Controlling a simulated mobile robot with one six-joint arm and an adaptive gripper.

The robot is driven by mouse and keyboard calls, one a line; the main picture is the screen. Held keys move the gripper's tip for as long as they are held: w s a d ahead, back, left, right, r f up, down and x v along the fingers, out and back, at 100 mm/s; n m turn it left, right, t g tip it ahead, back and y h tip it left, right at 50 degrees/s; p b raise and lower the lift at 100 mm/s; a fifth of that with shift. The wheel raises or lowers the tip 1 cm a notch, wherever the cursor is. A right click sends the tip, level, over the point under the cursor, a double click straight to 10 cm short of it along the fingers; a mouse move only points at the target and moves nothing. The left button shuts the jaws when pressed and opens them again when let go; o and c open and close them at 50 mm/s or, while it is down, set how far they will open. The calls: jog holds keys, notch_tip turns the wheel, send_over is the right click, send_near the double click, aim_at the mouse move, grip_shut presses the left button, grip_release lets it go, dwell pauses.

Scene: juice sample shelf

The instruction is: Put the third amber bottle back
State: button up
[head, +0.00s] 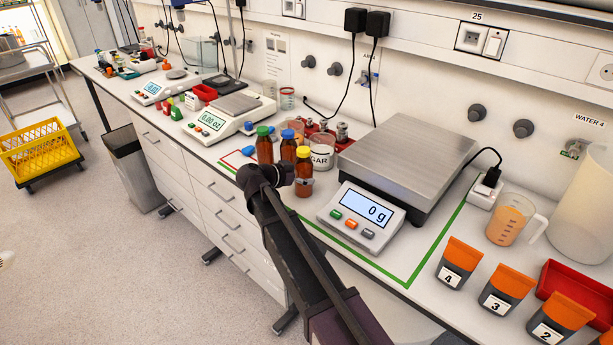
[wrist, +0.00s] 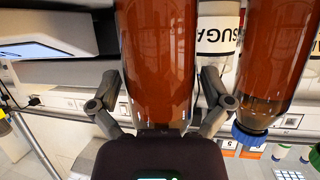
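Three amber bottles are in the head view: a green-capped bottle (head: 264,149), a blue-capped bottle (head: 288,149) and an orange-capped bottle (head: 304,186) nearest me, left of the big scale (head: 410,165). My gripper (head: 298,181) is at the orange-capped bottle. In the wrist view my gripper (wrist: 158,88) has one finger on each side of an amber bottle (wrist: 157,60), both appearing to touch it. Its cap end is hidden behind my gripper. The blue-capped bottle (wrist: 270,65) is close to its right. Whether the held bottle touches the bench is unclear.
A sugar jar (head: 321,154) stands behind the orange-capped bottle, left of the scale. The big scale display (head: 364,212) reads 0 g. Numbered pouches (head: 508,287), a red tray (head: 575,287) and a juice jug (head: 507,222) stand at the right. A smaller balance (head: 212,121) is at the left.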

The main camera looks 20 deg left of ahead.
jog(key=shift+r, duration=0.25)
jog(key=p+v, duration=0.5)
jog(key=v, duration=0.7)
